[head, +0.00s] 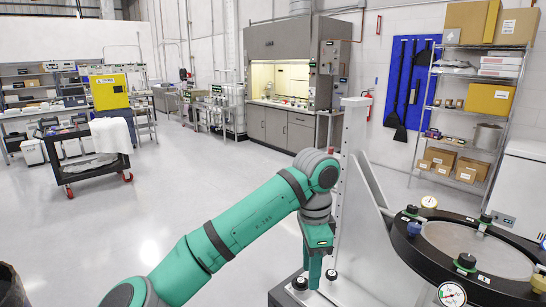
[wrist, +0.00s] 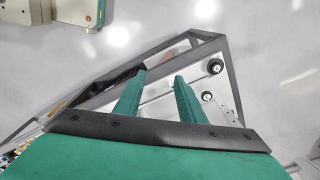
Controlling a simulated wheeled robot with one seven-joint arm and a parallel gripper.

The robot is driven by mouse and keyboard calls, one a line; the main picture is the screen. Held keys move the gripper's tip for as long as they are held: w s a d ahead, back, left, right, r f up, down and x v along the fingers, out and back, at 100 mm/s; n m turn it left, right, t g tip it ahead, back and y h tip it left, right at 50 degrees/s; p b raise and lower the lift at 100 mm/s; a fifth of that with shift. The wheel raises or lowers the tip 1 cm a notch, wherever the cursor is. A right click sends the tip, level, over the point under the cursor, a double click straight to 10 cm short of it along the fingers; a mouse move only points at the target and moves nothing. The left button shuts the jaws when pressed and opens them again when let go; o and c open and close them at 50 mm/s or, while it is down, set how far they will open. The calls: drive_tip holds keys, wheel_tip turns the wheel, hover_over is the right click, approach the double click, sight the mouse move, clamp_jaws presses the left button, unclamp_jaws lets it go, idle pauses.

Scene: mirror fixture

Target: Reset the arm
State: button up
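My green arm reaches from the lower left of the head view, and my gripper (head: 315,284) points down at its end, in front of the light grey upright plate of the mirror fixture (head: 352,160). In the wrist view my gripper (wrist: 161,76) shows two green fingers apart, with nothing between them. Below the fingers lies the fixture's base, with two black knobs (wrist: 215,66) (wrist: 207,96) to the right of them. I cannot tell the exact gap between the fingertips and the base.
The fixture's round black ring (head: 408,243) with gauges stands close on the right. A dark cart (head: 95,165) stands at the left, a fume hood (head: 280,45) at the back, and a shelf with boxes (head: 470,140) at the right. The floor (head: 200,180) between is clear.

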drive_tip(key=d+f+n+t+h, duration=0.3)
drive_tip(key=d+f+h, duration=0.35)
drive_tip(key=d, duration=0.55)
drive_tip(key=d+f+n+t+h, duration=0.25)
drive_tip(key=d+f+h, duration=0.4)
drive_tip(key=d, duration=0.45)
wheel_tip(320, 180, down, 4)
drive_tip(key=s+a+f+n+t, duration=0.1)
drive_tip(key=n+t, duration=0.3)
drive_tip(key=n, duration=0.1)
drive_tip(key=s+a+f+n+t+y, duration=0.6)
drive_tip(key=s+a+f+n+y, duration=0.25)
drive_tip(key=s+a+f, duration=0.65)
drive_tip(key=s+a+r+m+y, duration=0.1)
drive_tip(key=s+a+r+y, duration=0.1)
drive_tip(key=s+a, duration=0.6)
drive_tip(key=s+a+r+m+y, duration=0.1)
drive_tip(key=s+a, duration=0.6)
drive_tip(key=s, duration=0.9)
drive_tip(key=shift+a+r+y, duration=0.4)
drive_tip(key=shift+r+y, duration=0.4)
drive_tip(key=shift+y, duration=0.05)
drive_tip(key=shift+s, duration=0.1)
drive_tip(key=shift+c, duration=0.6)
